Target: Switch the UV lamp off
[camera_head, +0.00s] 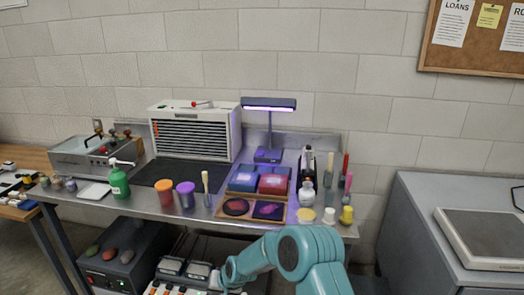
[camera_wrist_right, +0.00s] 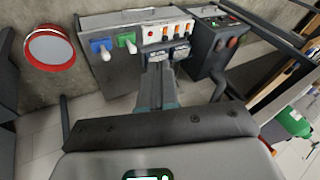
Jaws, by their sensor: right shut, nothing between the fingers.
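The UV lamp (camera_head: 269,104) stands at the back of the metal workbench, its head glowing violet over the blue and red trays below. Its base (camera_head: 268,155) rests on the bench top. My right arm reaches down in front of the bench, with the right gripper (camera_head: 220,281) low at the bench's front, near a switch unit (camera_head: 168,289). In the right wrist view the right gripper (camera_wrist_right: 158,75) is shut and empty. It points at a unit with orange-red switches (camera_wrist_right: 165,31) and blue (camera_wrist_right: 101,46) and green (camera_wrist_right: 127,40) plug-like parts; contact cannot be told. My left gripper is not in view.
A dark box with coloured buttons (camera_head: 122,256) sits under the bench, left of the switch unit. Cups, brushes and bottles crowd the bench top, including a green pump bottle (camera_head: 119,183). A grey cabinet (camera_head: 436,215) stands at right. A red-rimmed round object (camera_wrist_right: 49,48) shows in the wrist view.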

